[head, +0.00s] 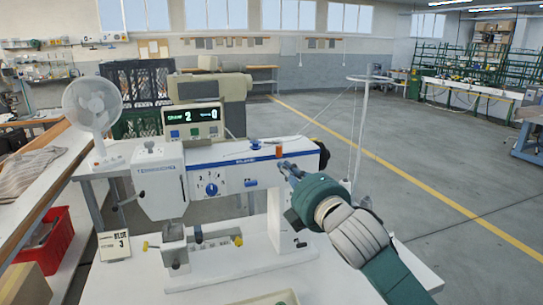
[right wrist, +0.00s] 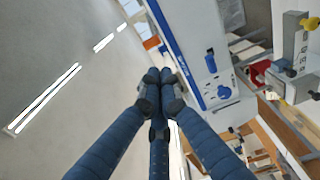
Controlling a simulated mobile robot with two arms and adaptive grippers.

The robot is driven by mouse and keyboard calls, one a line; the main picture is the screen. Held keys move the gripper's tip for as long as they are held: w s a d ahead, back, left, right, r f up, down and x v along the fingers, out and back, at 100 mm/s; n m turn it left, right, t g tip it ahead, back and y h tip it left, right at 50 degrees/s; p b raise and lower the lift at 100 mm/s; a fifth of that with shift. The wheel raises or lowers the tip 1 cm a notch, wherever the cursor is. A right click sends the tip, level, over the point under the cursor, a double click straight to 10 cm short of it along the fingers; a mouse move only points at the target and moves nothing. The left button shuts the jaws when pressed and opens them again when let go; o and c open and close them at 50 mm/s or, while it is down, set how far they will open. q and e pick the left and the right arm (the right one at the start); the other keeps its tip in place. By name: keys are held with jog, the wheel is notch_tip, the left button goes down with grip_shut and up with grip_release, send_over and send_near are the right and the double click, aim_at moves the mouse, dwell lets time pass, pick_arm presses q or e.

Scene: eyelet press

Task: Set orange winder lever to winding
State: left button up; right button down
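The orange winder lever (head: 279,152) is a small upright orange piece on top of the white sewing machine (head: 228,168), right of a blue knob (head: 255,144). In the right wrist view an orange piece (right wrist: 152,43) shows just beyond my fingertips, beside the machine's blue stripe. My right gripper (head: 284,166) reaches in from the right, its fingertips just below and right of the lever. In the wrist view its blue fingers (right wrist: 159,76) are drawn together with nothing visible between them. I cannot tell whether they touch the lever. My left gripper is out of view.
A display unit (head: 192,122) stands behind the machine, and a white fan (head: 93,106) is at the left. A thin thread stand (head: 362,125) rises right of the machine. A red bin (head: 46,238) sits at lower left. The floor to the right is open.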

aim_at(281, 153)
jog(key=p+x, duration=0.2)
jog(key=x, duration=0.8)
jog(key=shift+p, duration=0.35)
jog(key=d+p, duration=0.3)
jog(key=shift+s+r, duration=0.15)
jog(key=shift+r, duration=0.1)
jog(key=shift+s+d+f, duration=0.1)
jog(key=shift+d+f, duration=0.1)
jog(key=shift+f, duration=0.05)
